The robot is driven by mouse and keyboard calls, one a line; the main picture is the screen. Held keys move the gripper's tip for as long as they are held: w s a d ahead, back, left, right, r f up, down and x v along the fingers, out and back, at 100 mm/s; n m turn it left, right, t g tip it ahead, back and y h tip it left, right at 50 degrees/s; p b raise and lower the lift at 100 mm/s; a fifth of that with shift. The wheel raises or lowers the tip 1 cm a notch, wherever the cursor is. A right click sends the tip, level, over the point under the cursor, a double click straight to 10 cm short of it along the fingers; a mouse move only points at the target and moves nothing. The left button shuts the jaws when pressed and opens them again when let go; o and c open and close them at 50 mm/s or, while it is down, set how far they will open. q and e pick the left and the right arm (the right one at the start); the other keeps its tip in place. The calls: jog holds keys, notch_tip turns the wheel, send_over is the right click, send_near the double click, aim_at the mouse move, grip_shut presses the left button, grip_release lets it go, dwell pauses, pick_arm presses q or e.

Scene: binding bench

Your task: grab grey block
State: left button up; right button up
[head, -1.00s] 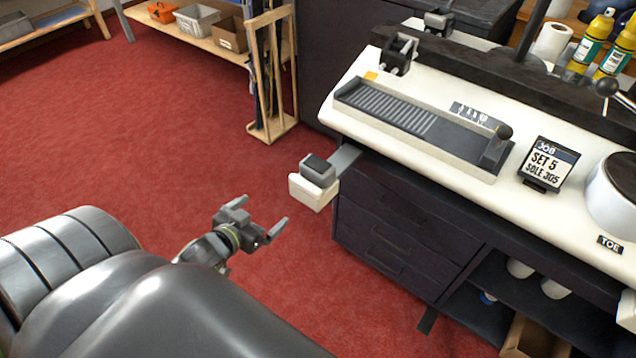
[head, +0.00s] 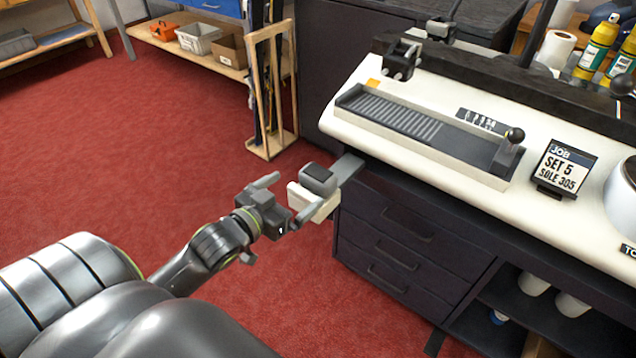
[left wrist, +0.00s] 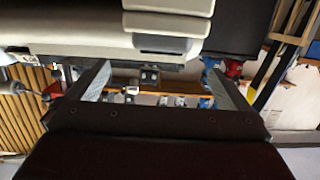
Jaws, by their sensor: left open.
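The grey block (head: 319,178), with a darker top, sits on a small white holder (head: 304,202) on a grey bracket at the left end of the bench. My left gripper (head: 286,198) is open and empty, just left of the holder, its fingers pointing towards block and holder. One fingertip overlaps the holder in the picture; I cannot tell whether they touch. In the left wrist view the two fingers (left wrist: 164,86) stand wide apart with nothing between them. A pale form (left wrist: 168,22) lies beyond them at the top edge, cut off. My right gripper is not in view.
The white bench top (head: 420,165) carries a ridged tray, a job sign (head: 564,168) and clamps. Dark drawers (head: 400,235) stand below it, right of the holder. A wooden rack (head: 270,95) stands behind. Red floor lies open to the left.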

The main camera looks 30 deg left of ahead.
aim_at(325, 169)
pick_arm(q)
jog(key=w, duration=0.3)
jog(key=w+f+b, duration=0.1)
jog(key=w, duration=0.1)
jog(key=shift+d, duration=0.2)
jog(key=shift+w+d+f+b, duration=0.1)
jog(key=shift+w+f+b, duration=0.15)
jog(key=shift+w, duration=0.8)
jog(key=shift+w+f+b, duration=0.1)
jog(key=shift+w+b, duration=0.25)
jog(key=shift+w, duration=0.65)
jog(key=shift+w+d+f+b, duration=0.1)
jog(key=shift+w+f+b, duration=0.15)
jog(key=shift+w, duration=0.8)
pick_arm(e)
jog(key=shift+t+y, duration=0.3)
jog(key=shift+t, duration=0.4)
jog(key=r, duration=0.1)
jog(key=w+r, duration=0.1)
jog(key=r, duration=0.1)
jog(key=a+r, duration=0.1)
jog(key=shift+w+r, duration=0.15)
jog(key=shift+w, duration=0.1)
pick_arm(q)
jog(key=c, duration=1.1)
jog(key=shift+r, duration=0.1)
